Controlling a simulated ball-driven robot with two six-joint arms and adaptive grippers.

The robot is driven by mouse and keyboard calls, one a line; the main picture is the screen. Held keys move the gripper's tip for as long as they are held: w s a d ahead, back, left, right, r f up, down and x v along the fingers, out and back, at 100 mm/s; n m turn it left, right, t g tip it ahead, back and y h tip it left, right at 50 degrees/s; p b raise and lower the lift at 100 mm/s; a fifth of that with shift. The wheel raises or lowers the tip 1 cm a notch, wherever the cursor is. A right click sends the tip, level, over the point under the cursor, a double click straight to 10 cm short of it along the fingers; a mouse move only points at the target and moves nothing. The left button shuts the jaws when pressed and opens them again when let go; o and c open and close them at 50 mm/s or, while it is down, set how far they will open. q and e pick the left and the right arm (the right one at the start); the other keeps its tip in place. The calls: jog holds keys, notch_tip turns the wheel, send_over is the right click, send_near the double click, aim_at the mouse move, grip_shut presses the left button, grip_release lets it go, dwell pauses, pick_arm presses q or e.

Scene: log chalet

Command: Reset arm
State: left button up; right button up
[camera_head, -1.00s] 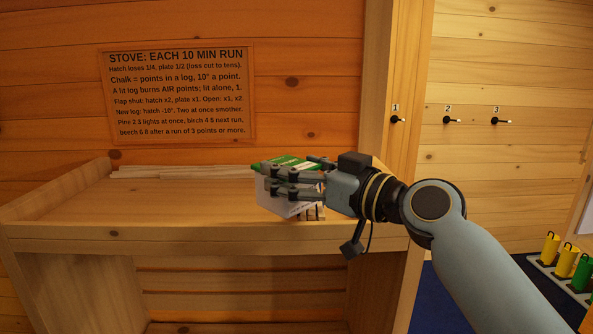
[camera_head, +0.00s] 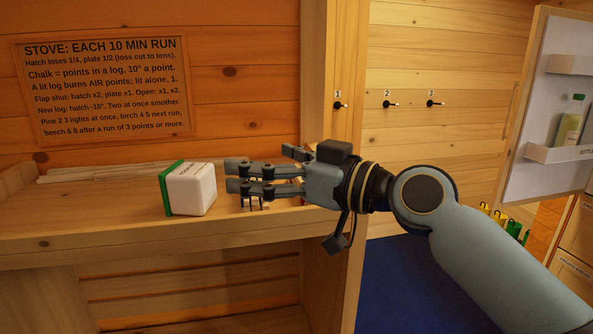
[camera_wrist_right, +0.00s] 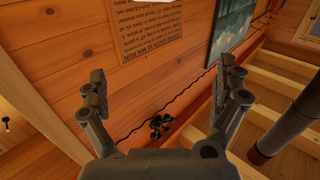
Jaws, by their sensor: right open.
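My right gripper (camera_head: 234,177) is open and empty above the wooden shelf in the head view, with its fingers pointing left. A white box with a green side (camera_head: 192,190) stands on the shelf just left of the fingertips, with a small gap between them. The green side faces left and dark lettering shows on its top. In the right wrist view the open fingers (camera_wrist_right: 163,78) have nothing between them. My left gripper is not in view.
The wooden shelf (camera_head: 90,222) has a raised edge. Small items, partly hidden, lie under my fingers. A stove notice (camera_head: 100,88) and numbered hooks (camera_head: 388,104) are on the walls. An open door (camera_head: 540,105) with a bottle (camera_head: 570,120) stands at right.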

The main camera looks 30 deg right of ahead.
jog(key=v, duration=0.6)
jog(key=s+a+f+m+g+h, duration=0.1)
jog(key=s+f+g+h, duration=0.1)
jog(key=s+f+g, duration=0.45)
jog(key=s+f+g+h, duration=0.1)
jog(key=s+f+h, duration=0.15)
jog(key=f, duration=0.65)
jog(key=s+d+f+m+g+h, duration=0.2)
jog(key=s+d+f+g+h, duration=0.1)
jog(key=s, duration=0.4)
jog(key=s+d+f+m+g+h, duration=0.2)
jog(key=s+d+f, duration=0.1)
jog(key=s, duration=0.3)
notch_tip(320, 180, down, 27)
jog(key=s+d+g+b, duration=0.1)
jog(key=s+d+b, duration=0.1)
jog(key=d, duration=0.1)
jog(key=s+f+g, duration=0.1)
jog(key=s+f, duration=1.6)
jog(key=s, duration=0.1)
jog(key=shift+s+d+f+b, duration=0.15)
jog(key=shift+d+f+b, duration=0.05)
jog(key=shift+d+b, duration=0.15)
